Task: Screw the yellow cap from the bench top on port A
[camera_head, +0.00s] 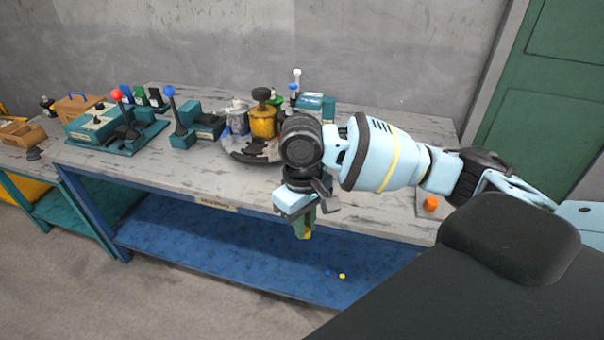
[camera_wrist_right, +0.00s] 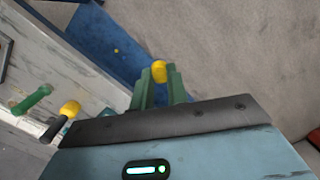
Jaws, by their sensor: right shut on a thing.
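My right gripper (camera_head: 305,231) hangs in front of the bench's front edge, over the blue lower shelf, with its green fingers pointing down. In the right wrist view the gripper (camera_wrist_right: 159,77) is shut on a small yellow cap (camera_wrist_right: 159,71) held at the fingertips. In the head view only a bit of this yellow cap (camera_head: 306,236) shows. A yellow and dark unit (camera_head: 263,121) stands on the bench behind my right arm, partly hidden. I cannot make out port A. My left gripper is not in view.
The bench top (camera_head: 200,170) holds teal lever units (camera_head: 110,122) at left and an orange piece (camera_head: 431,204) at right. A yellow bit (camera_head: 342,276) lies on the lower shelf (camera_head: 230,245). The wrist view shows a green rod (camera_wrist_right: 31,100) and a yellow-headed black piece (camera_wrist_right: 69,108).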

